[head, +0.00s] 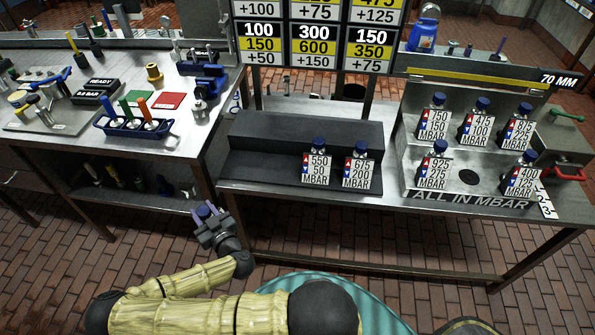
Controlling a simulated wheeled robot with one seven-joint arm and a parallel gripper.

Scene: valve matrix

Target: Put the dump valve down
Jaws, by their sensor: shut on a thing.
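My gripper (207,212) is low in front of the gap between the two benches, over the brick floor. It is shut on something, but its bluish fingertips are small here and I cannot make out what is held. No part in view is marked as the dump valve. Two blue-capped, tagged valves stand on the dark stepped stand: "550 50" (317,165) and "675 200" (360,168). Several similar valves, such as "925 275" (434,168) and "400 125" (524,176), stand in the metal rack (407,120). A dark round hole (468,177) between those two is empty.
The dark stand (250,165) is bare on its left. A grey box at the right has a green handle (567,116) and a red handle (568,174). The left bench holds a blue tool rack (132,126) and loose parts. A number board (316,34) rises behind.

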